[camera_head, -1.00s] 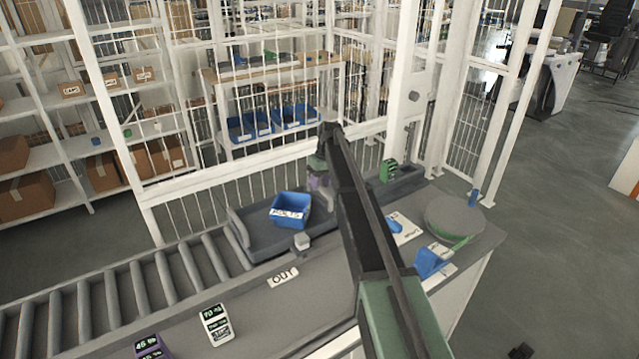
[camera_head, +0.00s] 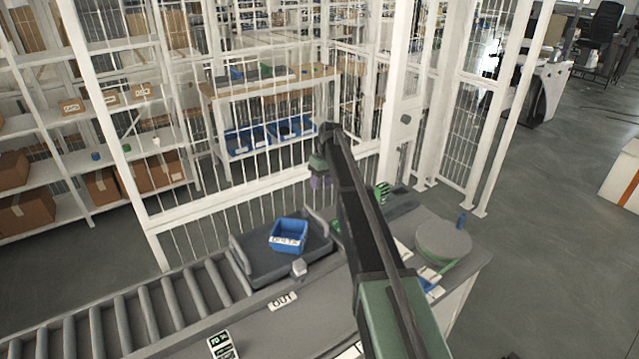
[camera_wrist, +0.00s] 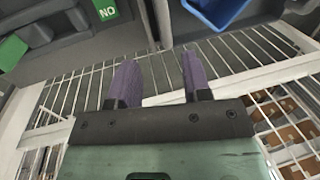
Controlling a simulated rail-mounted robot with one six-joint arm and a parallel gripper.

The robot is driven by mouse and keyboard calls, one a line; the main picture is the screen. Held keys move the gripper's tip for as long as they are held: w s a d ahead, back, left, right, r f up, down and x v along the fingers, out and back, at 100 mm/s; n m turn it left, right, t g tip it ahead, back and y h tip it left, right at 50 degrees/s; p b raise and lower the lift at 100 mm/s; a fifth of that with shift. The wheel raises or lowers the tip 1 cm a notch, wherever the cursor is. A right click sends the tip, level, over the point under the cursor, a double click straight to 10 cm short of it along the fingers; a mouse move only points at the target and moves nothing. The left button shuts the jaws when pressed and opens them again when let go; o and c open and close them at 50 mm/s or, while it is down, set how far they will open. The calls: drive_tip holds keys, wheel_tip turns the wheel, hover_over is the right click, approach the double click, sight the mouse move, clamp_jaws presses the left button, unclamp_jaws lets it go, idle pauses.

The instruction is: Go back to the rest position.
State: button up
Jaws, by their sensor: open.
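My gripper (camera_wrist: 158,82) shows in the wrist view with its two purple fingers apart and nothing between them. In the head view my gripper (camera_head: 318,182) is at the far end of my dark arm, above the back edge of the counter near the white fence. Part of the gripper is hidden by my arm there. A blue bin (camera_head: 289,236) with a white label sits in the dark tray (camera_head: 262,268) to the left of my gripper; the bin also shows at the top of the wrist view (camera_wrist: 214,12).
A roller conveyor (camera_head: 150,315) runs to the lower left. An "OUT" label (camera_head: 282,301) lies on the counter. A round grey turntable (camera_head: 443,241) and a blue item (camera_head: 461,219) are at the right. The white fence (camera_head: 250,200) stands close behind the counter. Open floor (camera_head: 560,240) lies right.

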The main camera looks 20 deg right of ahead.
drive_tip(key=shift+f, duration=0.1)
drive_tip(key=s+a+f+m+b, duration=0.1)
drive_tip(key=s+a, duration=0.3)
drive_tip(key=s, duration=0.9)
drive_tip(key=s+a+f+m+h+b, duration=0.1)
drive_tip(key=s+a+f+b, duration=0.2)
drive_tip(key=s, duration=1)
drive_tip(key=s+a+f+m+h+b, duration=0.1)
drive_tip(key=s+a+f+b, duration=0.2)
drive_tip(key=s, duration=1.1)
drive_tip(key=a, duration=0.3)
drive_tip(key=shift+t, duration=0.3)
drive_tip(key=shift+w+f, duration=0.1)
